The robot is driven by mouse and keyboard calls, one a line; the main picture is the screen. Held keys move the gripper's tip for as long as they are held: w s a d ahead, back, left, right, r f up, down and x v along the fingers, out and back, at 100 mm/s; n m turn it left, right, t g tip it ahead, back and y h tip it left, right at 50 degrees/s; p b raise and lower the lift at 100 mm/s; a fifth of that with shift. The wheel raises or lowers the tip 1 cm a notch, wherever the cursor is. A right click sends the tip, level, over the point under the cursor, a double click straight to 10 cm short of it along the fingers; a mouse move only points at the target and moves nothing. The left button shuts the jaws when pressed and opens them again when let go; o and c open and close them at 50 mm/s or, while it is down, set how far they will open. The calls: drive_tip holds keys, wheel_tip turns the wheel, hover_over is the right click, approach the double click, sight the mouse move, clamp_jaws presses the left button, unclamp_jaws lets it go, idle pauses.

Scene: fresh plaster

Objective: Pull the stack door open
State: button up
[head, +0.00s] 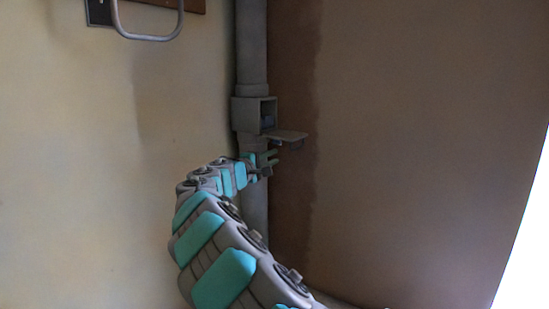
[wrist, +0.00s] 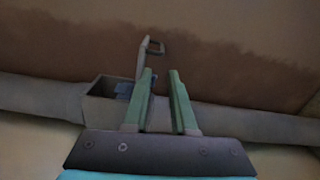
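The grey stack (head: 253,60) is a pipe with a box-shaped opening (head: 240,113) in it; the opening also shows in the wrist view (wrist: 98,108). Its door (head: 287,134) stands swung out from the box, with a wire handle (head: 297,146) on it. In the wrist view the door (wrist: 142,57) is seen nearly edge-on, with the handle (wrist: 156,47) at its far end. My gripper (head: 275,157) is just below the door in the head view. In the wrist view my gripper (wrist: 160,73) has its fingers apart with nothing between them, clear of the handle.
A blue item (head: 268,122) sits inside the box; its details are too small to tell. A grey rail (head: 150,38) on a wall board is at the upper left. A brown patch (head: 297,60) of wall lies right of the pipe. Space right of the door looks free.

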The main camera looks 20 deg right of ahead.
drive_tip(key=shift+v, duration=2.3)
